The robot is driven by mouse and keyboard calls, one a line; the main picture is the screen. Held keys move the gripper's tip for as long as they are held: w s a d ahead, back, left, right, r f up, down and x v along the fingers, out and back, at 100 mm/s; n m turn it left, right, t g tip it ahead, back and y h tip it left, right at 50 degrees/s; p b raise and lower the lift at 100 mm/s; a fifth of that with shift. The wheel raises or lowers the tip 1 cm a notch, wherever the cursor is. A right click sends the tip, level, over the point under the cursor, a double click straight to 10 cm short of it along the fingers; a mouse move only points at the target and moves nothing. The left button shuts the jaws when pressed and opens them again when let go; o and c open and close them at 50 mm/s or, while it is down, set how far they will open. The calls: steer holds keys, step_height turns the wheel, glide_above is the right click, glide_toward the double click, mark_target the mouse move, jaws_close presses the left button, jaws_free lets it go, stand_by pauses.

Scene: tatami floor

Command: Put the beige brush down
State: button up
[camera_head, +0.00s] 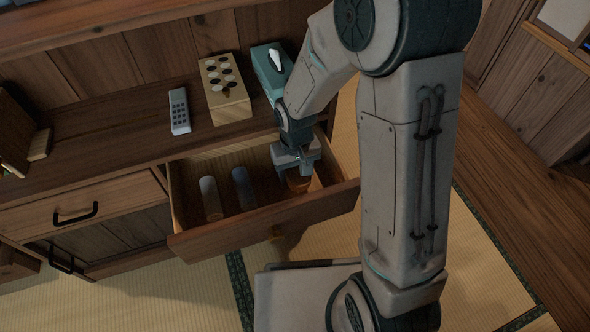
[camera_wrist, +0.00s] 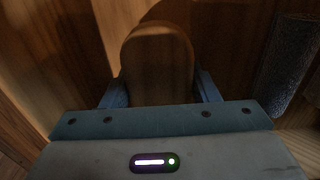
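The beige brush (camera_wrist: 158,62) shows in the wrist view as a brown, rounded piece in shadow between my two fingers. The fingers touch it on both sides. In the head view my gripper (camera_head: 297,170) points down into the right end of the open drawer (camera_head: 262,224). A bit of the brush (camera_head: 298,183) shows below the fingers there. I cannot tell whether the brush touches the drawer floor.
A pale grey roll (camera_head: 210,198) and a blue-grey roll (camera_head: 243,188) lie in the drawer, left of my gripper. On the cabinet top are a white remote (camera_head: 179,111), a board with round pieces (camera_head: 226,97) and a teal tissue box (camera_head: 268,66).

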mark_target(296, 168)
steer(key=shift+o, duration=1.4)
step_height(296, 168, up, 12)
steer(key=r+p, duration=0.1)
steer(key=p, duration=0.5)
steer(key=s+d+r+m+t, duration=0.1)
steer(key=s+d+r+m, duration=0.2)
steer(key=s+d+r, duration=0.6)
steer(key=s+d, duration=0.2)
steer(key=shift+s+d, duration=0.15)
steer(key=shift+s, duration=0.2)
